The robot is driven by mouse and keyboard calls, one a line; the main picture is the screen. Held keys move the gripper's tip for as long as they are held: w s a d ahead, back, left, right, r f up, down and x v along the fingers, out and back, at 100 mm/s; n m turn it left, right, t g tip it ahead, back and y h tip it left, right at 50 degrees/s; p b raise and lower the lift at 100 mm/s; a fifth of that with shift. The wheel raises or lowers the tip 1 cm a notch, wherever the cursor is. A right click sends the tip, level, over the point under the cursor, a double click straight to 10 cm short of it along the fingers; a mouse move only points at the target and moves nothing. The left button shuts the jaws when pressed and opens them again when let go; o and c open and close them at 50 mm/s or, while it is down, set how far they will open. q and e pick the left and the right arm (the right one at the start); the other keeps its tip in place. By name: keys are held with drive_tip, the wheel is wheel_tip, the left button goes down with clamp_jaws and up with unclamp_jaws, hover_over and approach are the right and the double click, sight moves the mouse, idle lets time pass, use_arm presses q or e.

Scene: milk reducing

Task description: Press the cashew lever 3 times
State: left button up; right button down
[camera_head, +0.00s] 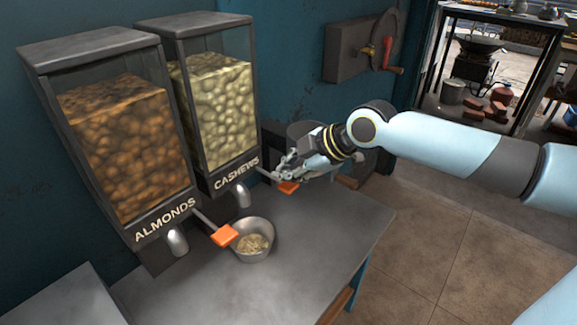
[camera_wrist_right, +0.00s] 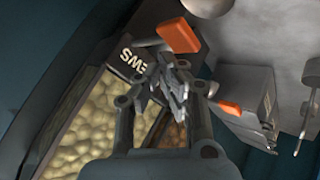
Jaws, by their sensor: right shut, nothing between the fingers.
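The cashew dispenser (camera_head: 217,110) stands against the wall, full of pale nuts. Its orange lever (camera_head: 289,187) sticks out to the right of its CASHEWS label. My right gripper (camera_head: 283,172) is shut and empty, right at this lever and just above it. I cannot tell whether they touch. In the right wrist view, the lever (camera_wrist_right: 178,36) shows beside the upside-down label, close to the shut fingertips (camera_wrist_right: 179,83). A metal bowl (camera_head: 268,227) with some pale pieces in it sits on the table near the almond lever (camera_head: 224,236). My left gripper is not in view.
The almond dispenser (camera_head: 121,145) stands left of the cashew one. The grey table (camera_head: 310,245) is clear to the right of the bowl. A wall-mounted box with a red-handled crank (camera_head: 385,52) is behind my right arm. Open floor (camera_head: 430,235) lies at the right.

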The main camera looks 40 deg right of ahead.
sight(283, 184)
idle(0.4)
drive_tip(key=shift+f+b, duration=0.45)
drive_tip(key=shift+f+b, duration=1.2)
drive_tip(key=shift+f, duration=0.15)
idle(1.1)
drive_tip(key=shift+r, duration=0.1)
drive_tip(key=shift+r+p, duration=1.45)
drive_tip(key=shift+r, duration=0.25)
drive_tip(key=shift+r, duration=0.1)
wheel_tip(283, 184, up, 5)
drive_tip(key=p, duration=0.4)
